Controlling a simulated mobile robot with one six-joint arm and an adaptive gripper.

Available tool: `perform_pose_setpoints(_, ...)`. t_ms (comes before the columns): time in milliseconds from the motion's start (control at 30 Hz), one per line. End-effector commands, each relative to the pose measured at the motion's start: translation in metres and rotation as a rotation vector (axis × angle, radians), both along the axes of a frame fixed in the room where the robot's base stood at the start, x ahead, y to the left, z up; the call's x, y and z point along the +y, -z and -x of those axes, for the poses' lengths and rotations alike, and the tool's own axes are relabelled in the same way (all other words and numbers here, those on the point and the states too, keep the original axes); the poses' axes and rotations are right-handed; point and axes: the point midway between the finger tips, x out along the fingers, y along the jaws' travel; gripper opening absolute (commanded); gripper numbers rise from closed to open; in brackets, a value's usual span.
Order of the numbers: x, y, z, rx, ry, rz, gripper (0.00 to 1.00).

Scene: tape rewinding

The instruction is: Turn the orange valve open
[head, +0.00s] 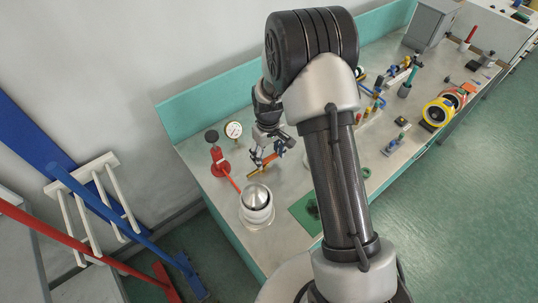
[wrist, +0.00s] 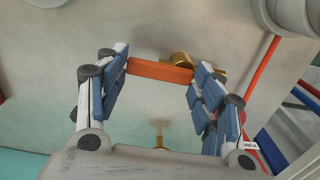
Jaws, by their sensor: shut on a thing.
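The orange valve handle (wrist: 160,71) is a short flat bar. In the wrist view it lies crosswise between my fingers, with one end against each finger pad. My gripper (wrist: 161,78) is shut on it, with the blue-padded fingers well apart. Brass valve parts (wrist: 181,58) show just behind the handle, and more brass lies below it. In the head view my gripper (head: 269,152) is low over the bench's left part, around the orange handle (head: 272,157). The brass pipe (head: 257,173) shows just below. My fingers hide part of the handle, and I cannot tell the valve's exact angle.
A red stand (head: 219,168) and a round gauge (head: 233,130) are left of the valve. A green mat (head: 299,211) lies to the right. Tape rolls (head: 438,111) and a grey box (head: 430,24) are farther right on the bench.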

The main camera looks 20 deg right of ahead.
Motion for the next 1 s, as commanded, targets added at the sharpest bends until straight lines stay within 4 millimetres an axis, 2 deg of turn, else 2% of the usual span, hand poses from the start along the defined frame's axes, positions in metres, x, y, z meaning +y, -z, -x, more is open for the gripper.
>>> perform_pose_setpoints(267,0.0006,0.0000,-0.0018,0.000,-0.065,0.000,0.38)
perform_pose_setpoints(700,0.0008,0.0000,-0.0019,0.000,-0.074,0.001,0.38)
perform_pose_setpoints(733,0.0008,0.0000,-0.0019,0.000,-0.074,0.001,0.63)
perform_pose_setpoints(1000,0.0008,0.0000,-0.0019,0.000,-0.071,0.000,0.81)
